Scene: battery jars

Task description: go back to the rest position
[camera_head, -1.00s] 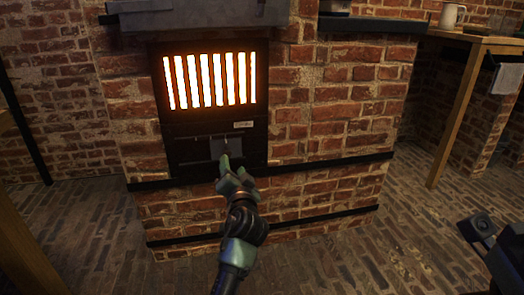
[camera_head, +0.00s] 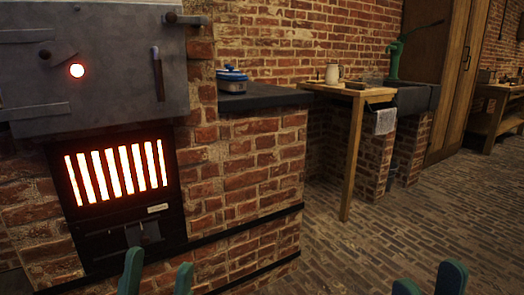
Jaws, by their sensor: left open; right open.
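My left gripper (camera_head: 157,275) shows at the bottom edge, left of the middle. Its two green fingers are apart with nothing between them. It is in front of the lower part of the black stove front (camera_head: 112,190), with its glowing grate. My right gripper (camera_head: 430,280) shows at the bottom edge on the right, over the brick floor. Its two dark green fingers are apart and empty. The rest of both arms is below the picture. A small grey latch plate (camera_head: 143,233) sits low on the stove front, apart from both grippers.
A brick counter (camera_head: 250,160) with a blue pot (camera_head: 231,80) stands right of the stove. A wooden table (camera_head: 352,92) holds a pale mug (camera_head: 333,74); a towel (camera_head: 385,121) hangs near it. The brick floor (camera_head: 400,220) at the right is clear.

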